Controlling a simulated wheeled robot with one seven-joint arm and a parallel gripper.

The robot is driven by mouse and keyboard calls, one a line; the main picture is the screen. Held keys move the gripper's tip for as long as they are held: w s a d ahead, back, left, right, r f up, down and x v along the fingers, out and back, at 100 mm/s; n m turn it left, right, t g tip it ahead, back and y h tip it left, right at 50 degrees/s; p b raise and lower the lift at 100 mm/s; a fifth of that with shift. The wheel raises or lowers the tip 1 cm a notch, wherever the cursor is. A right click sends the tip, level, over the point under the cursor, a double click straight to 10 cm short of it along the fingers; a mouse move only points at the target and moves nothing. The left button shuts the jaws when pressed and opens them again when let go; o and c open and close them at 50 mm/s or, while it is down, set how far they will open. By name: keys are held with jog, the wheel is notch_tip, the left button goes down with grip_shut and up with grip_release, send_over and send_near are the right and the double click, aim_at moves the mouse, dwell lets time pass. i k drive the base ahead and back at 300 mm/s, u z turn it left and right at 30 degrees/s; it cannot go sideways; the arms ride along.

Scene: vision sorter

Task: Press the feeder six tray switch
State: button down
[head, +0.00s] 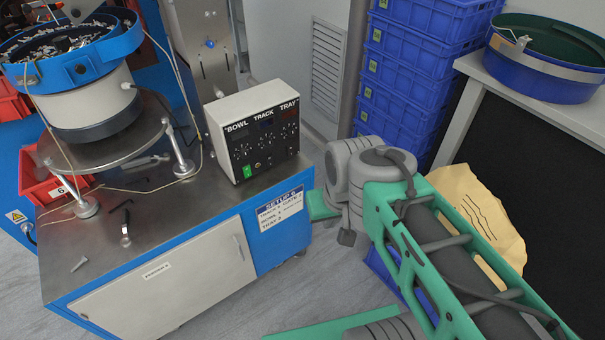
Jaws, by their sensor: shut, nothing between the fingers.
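The control box (252,130) is white with a dark front panel, standing on the right end of the steel-topped feeder bench. Its top edge reads BOWL, TRACK and TRAY. The TRAY column (286,130) is at the panel's right, with a small red display at its top and small knobs or switches below. Which one is the tray switch is too small to tell. A lit green rocker (247,171) sits at the panel's lower left, under BOWL. My green and grey arm crosses the lower right, with its elbow right of the box and apart from it. My gripper does not show.
A bowl feeder (77,65) stands left on the bench (170,215). A red bin (42,186) marked 6 is beside it; loose tools lie in front. A setup card (281,205) is on the bench side. Stacked blue crates (400,90) and a table with a blue bowl (545,85) stand right.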

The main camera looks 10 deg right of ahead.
aim_at(290, 149)
jog(key=u, duration=0.9)
jog(key=i, duration=0.85)
jog(key=z, duration=0.2)
